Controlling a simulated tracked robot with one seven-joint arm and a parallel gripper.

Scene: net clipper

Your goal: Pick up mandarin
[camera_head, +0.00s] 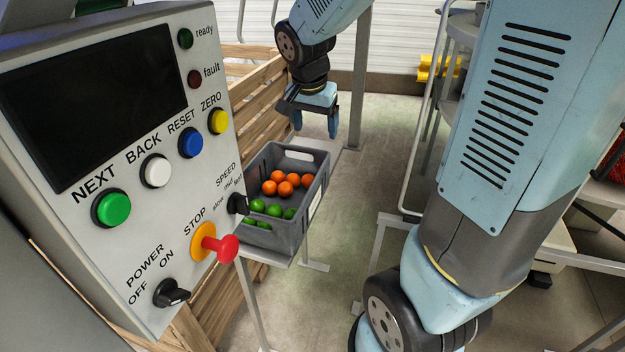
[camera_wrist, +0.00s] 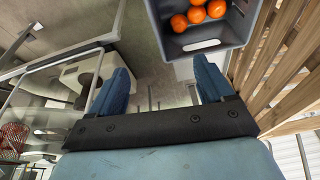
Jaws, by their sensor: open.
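Several orange mandarins (camera_head: 285,188) lie together in the far part of a grey crate (camera_head: 317,170) in the head view. Several green fruits (camera_head: 273,210) lie in its near part. My gripper (camera_head: 315,128) hangs above and beyond the far edge of the crate, open and empty, fingers pointing down. In the wrist view, the mandarins (camera_wrist: 196,13) show at the top edge inside the crate (camera_wrist: 205,45), ahead of the fingers. My gripper (camera_wrist: 165,80) shows its two blue fingers wide apart with nothing between them. The green fruits are out of the wrist view.
A control panel (camera_head: 150,170) with buttons and a red stop knob stands at the left, hiding part of the crate's near left side. Wooden slatted crates (camera_head: 262,88) stand behind and left of the grey crate. Open floor (camera_head: 345,250) lies to its right.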

